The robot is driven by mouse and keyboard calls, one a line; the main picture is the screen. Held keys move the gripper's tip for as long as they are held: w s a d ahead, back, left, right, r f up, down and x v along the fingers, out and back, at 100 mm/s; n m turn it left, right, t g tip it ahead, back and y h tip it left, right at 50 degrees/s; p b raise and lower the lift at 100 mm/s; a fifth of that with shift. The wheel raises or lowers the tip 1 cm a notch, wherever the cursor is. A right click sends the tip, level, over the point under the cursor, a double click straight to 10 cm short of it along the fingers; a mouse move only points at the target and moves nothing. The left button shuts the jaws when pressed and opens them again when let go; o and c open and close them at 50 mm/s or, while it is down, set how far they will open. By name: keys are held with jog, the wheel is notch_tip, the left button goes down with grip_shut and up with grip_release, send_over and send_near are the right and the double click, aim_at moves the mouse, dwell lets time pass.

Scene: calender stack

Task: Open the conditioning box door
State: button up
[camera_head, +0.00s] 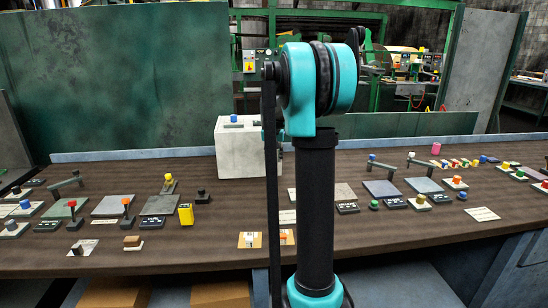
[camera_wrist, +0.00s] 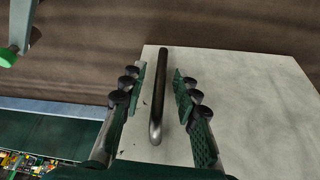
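The conditioning box is most likely the pale, speckled box (camera_head: 240,150) at the back of the bench in the head view, partly hidden behind my arm. In the wrist view a pale, speckled panel (camera_wrist: 245,100) fills the right and middle. A dark metal bar handle (camera_wrist: 160,95) stands on that panel. My gripper (camera_wrist: 159,82) is open, with one finger on each side of the handle. Gaps show between both fingers and the bar. The panel looks closed against the box, but its edges are only partly in view. My gripper is hidden in the head view.
The brown bench top (camera_head: 190,255) holds many small knobs, levers and plates left and right of the box. A small blue-topped item (camera_head: 233,119) sits on the box. A yellow block (camera_head: 186,214) stands in front of it. A green panel (camera_head: 120,80) rises behind.

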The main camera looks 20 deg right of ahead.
jog(key=shift+f, duration=0.1)
jog(key=shift+c, duration=0.6)
grip_shut()
